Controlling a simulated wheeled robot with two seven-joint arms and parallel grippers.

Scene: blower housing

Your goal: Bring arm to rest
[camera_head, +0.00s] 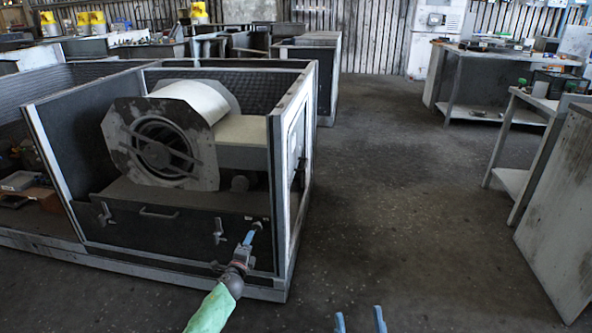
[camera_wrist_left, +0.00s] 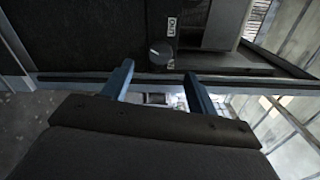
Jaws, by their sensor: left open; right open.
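My left gripper (camera_head: 249,237) is in front of the lower right of the blower housing's dark front panel (camera_head: 165,228), its arm in a green sleeve. In the left wrist view its two blue fingers (camera_wrist_left: 158,70) stand apart with nothing between them. My right gripper (camera_head: 360,320) shows only two blue fingertips at the bottom edge, apart and empty.
The blower (camera_head: 165,140) sits inside the framed enclosure (camera_head: 293,170), whose right post is close to my left gripper. Latches (camera_head: 218,232) and a handle (camera_head: 160,213) stick out of the panel. Workbenches (camera_head: 545,190) stand at right. The floor (camera_head: 400,200) between is clear.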

